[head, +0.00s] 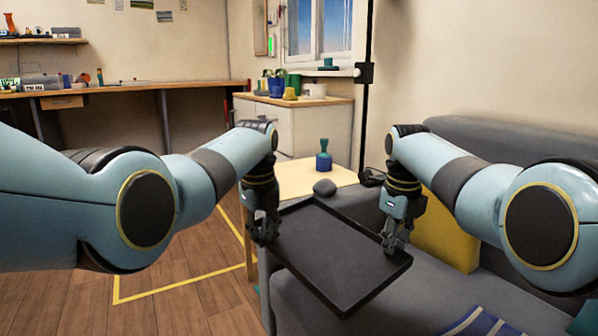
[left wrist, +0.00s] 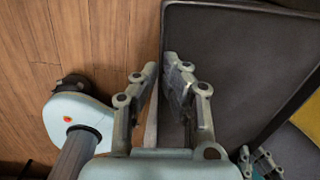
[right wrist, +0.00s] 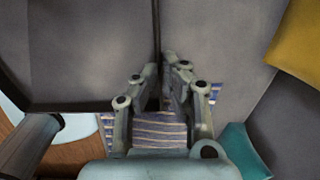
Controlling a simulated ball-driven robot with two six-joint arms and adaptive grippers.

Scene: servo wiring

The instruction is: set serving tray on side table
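The serving tray (head: 325,250) is a dark, shallow rectangle with a raised rim, held up in front of me near the sofa. My left gripper (head: 264,238) is shut on its left rim; in the left wrist view the fingers (left wrist: 162,62) straddle that edge. My right gripper (head: 393,246) is shut on its right rim, and the right wrist view shows its fingers (right wrist: 161,62) at that edge. The tray looks empty. The side table (head: 292,178) has a pale wooden top and stands just beyond the tray, partly hidden by the tray and my left arm.
The grey sofa (head: 470,285) with a yellow cushion (head: 445,235) lies at right. Open wooden floor (head: 190,297) is at left.

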